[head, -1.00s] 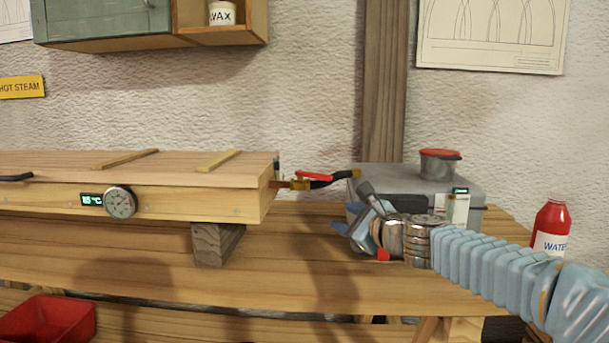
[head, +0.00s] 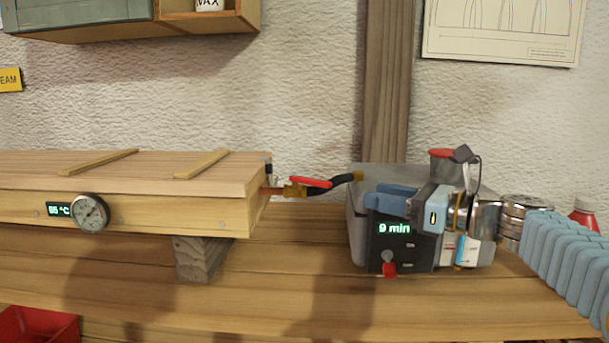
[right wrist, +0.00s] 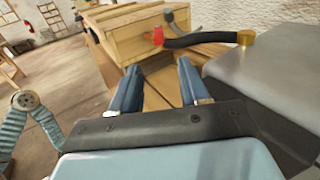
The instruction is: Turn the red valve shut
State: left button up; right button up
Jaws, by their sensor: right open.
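The red valve (head: 310,182) is a red lever on a brass fitting at the right end of the wooden steam box (head: 130,210). Its lever lies roughly level, along the black hose (head: 340,181). My right gripper (head: 378,200) is open and empty, right of the valve and apart from it, in front of the grey steamer (head: 355,225). In the right wrist view its two blue fingers (right wrist: 160,85) are spread, with the red lever (right wrist: 158,36) beyond them. My left gripper does not show.
The hose ends at the steamer, whose panel (head: 395,245) reads 9 min above a red knob (head: 389,269). A red-lidded pot (head: 441,160) stands on the steamer. A red bottle (head: 583,215) stands behind my right arm. The bench (head: 300,260) between box and steamer is clear.

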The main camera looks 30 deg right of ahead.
aim_at(318, 180)
jog(key=x, duration=0.4)
jog(key=p+x, duration=0.1)
jog(key=x, duration=0.4)
jog(key=r+x, duration=0.1)
jog(key=x, duration=0.4)
jog(key=shift+s+a, duration=0.1)
grip_shut()
